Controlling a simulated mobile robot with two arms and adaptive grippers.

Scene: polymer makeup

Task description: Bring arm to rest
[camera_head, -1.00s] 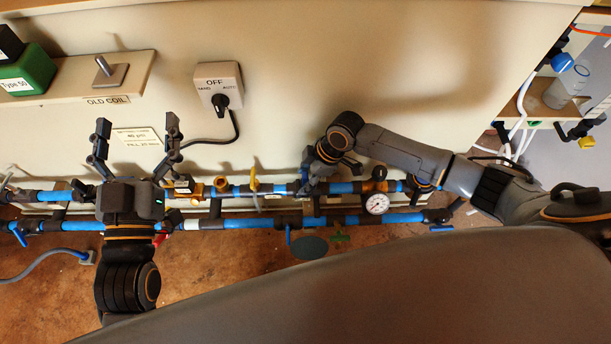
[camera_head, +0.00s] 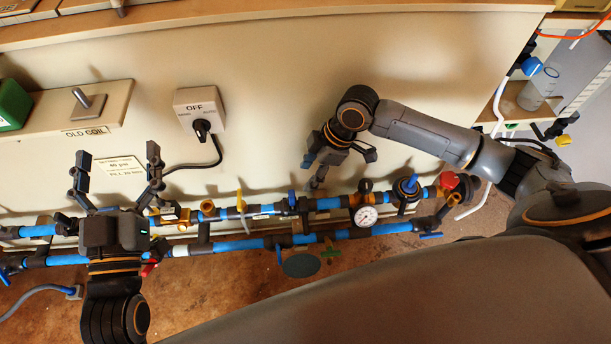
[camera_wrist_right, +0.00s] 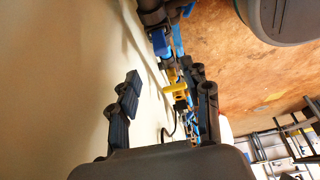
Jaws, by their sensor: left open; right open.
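My left gripper (camera_head: 119,170) is at the left of the head view, its two fingers spread wide and empty, pointing up along the cabinet front above the blue pipes. My right gripper (camera_head: 318,170) is near the middle of the head view, beside the cabinet front and just above the upper pipe, pointing down and left. In the right wrist view its two fingers (camera_wrist_right: 168,98) stand apart with nothing held between them. Whether a finger touches the pipework behind it cannot be told.
Blue pipes (camera_head: 235,245) with a yellow valve handle (camera_head: 240,201) and a pressure gauge (camera_head: 366,216) run along the cabinet foot. A selector switch box (camera_head: 199,106) reading OFF is on the cabinet front. A ledge marked OLD COIL (camera_head: 50,118) is at left. Shelves stand at far right.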

